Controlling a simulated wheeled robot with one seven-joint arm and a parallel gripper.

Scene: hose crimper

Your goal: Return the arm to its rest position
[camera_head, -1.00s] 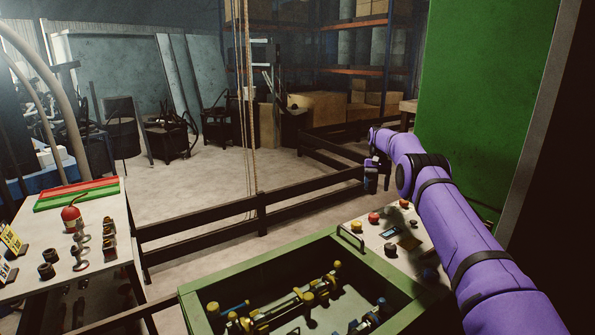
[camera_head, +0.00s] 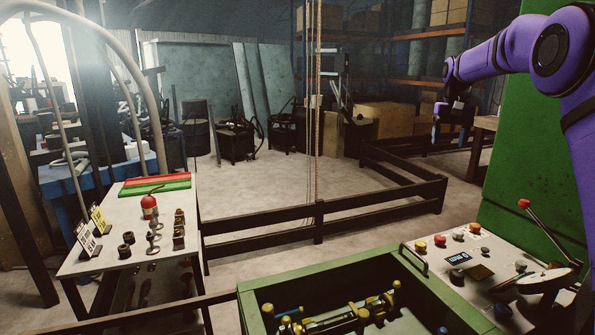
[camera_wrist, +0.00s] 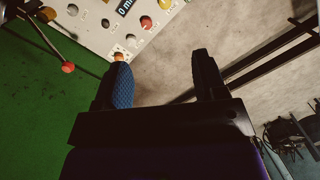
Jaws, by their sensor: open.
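My purple arm is raised at the right of the head view, bent at the elbow. My gripper (camera_head: 447,122) hangs from its end, above the floor behind the control panel and in front of the shelves. In the wrist view my gripper (camera_wrist: 163,85) is open and empty, its two dark fingers wide apart. The finger on the left of that view has a blue pad. Below and beyond the fingers are the edge of the control panel (camera_wrist: 97,38) and bare floor. Nothing touches the fingers.
The green crimper box (camera_head: 262,285) with fittings inside stands at the front. The control panel (camera_head: 500,255) carries buttons and a red-knobbed lever (camera_head: 540,222). A green wall panel (camera_head: 505,165) is close to my arm. A white table (camera_head: 110,235) stands left; dark railings (camera_head: 260,220) cross the middle.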

